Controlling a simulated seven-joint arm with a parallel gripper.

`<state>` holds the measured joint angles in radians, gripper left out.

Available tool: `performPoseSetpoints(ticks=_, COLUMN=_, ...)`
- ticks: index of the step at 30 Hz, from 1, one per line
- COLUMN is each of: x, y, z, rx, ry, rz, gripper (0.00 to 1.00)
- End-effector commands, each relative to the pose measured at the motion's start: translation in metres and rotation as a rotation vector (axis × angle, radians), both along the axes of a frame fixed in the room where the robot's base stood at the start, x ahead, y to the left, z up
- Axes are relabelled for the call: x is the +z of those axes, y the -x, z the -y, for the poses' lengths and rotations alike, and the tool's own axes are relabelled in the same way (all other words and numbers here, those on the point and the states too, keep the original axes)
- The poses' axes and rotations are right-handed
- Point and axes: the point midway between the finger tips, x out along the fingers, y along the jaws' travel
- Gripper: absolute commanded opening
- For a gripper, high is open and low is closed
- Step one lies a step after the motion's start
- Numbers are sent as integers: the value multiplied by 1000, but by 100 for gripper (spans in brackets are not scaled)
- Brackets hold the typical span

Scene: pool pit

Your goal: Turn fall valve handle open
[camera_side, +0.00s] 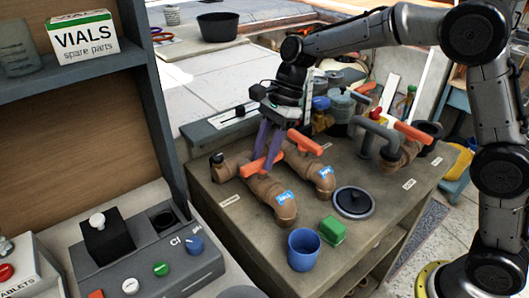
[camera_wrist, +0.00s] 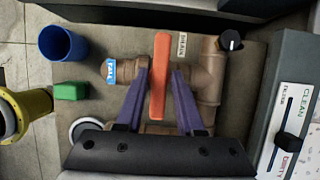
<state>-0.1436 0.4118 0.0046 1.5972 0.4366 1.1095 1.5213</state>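The fall valve handle is an orange bar (camera_side: 255,167) on the nearer brown pipe (camera_side: 272,194), which carries a blue label. In the wrist view the handle (camera_wrist: 160,75) lies crosswise to the pipe (camera_wrist: 128,70). The blue label (camera_wrist: 110,70) is too small to read surely. My gripper (camera_side: 266,156) is open, with its purple fingers pointing down at this handle. In the wrist view my gripper (camera_wrist: 161,74) has one finger on each side of the handle, with a visible gap on both sides. I cannot tell how deep the fingertips reach.
A second pipe with an orange handle (camera_side: 305,142) stands close behind. Another orange handle (camera_side: 413,133) is farther right. A blue cup (camera_side: 303,249), a green block (camera_side: 332,230) and a round dark lid (camera_side: 353,202) lie in front. A black knob (camera_wrist: 231,40) sits by the pipe's end.

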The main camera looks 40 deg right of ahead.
Motion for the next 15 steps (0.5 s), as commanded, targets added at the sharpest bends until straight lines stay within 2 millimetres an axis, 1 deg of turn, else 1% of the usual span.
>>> performPoseSetpoints(ticks=1, x=0, y=0, z=0, rx=0, ry=0, rz=0, gripper=26)
performPoseSetpoints(ticks=5, x=0, y=0, z=0, rx=0, ry=0, rz=0, gripper=3)
performPoseSetpoints(ticks=6, x=0, y=0, z=0, rx=0, ry=0, rz=0, gripper=0)
performPoseSetpoints(ticks=15, x=0, y=0, z=0, rx=5, ry=0, rz=0, gripper=0)
